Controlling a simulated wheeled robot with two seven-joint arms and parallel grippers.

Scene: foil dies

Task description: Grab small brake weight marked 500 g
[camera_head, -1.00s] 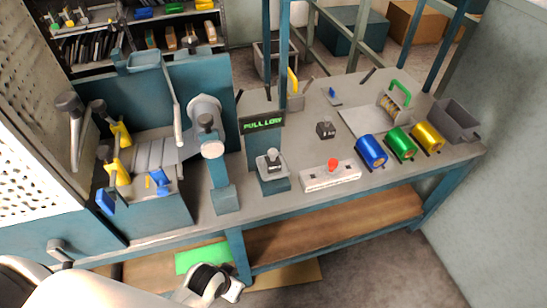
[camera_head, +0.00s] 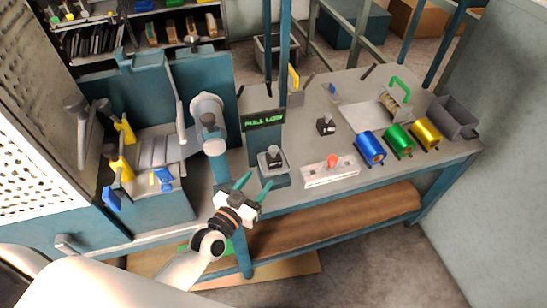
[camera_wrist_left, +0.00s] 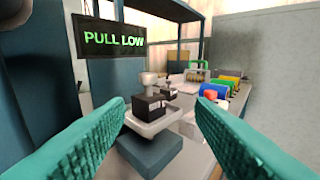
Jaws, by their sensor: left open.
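My left gripper (camera_head: 254,186) is open and empty, with its two teal fingers spread apart just in front of the small pan. A dark block weight with a grey knob (camera_head: 273,155) sits on the pan (camera_head: 263,163) of a teal stand. In the left wrist view this weight (camera_wrist_left: 150,105) shows between the fingertips (camera_wrist_left: 161,110), a little ahead and not touched. A second dark weight with a knob (camera_head: 326,127) stands on the bench farther right, and shows behind the first in the left wrist view. The markings are too small to read. My right gripper is not in view.
A sign reading PULL LOW (camera_head: 263,120) stands behind the pan. A white box with a red button (camera_head: 331,163) is to the right. Blue (camera_head: 369,150), green (camera_head: 399,138) and gold (camera_head: 427,134) rolls lie farther right. A teal machine with a grey lever (camera_head: 208,119) is left.

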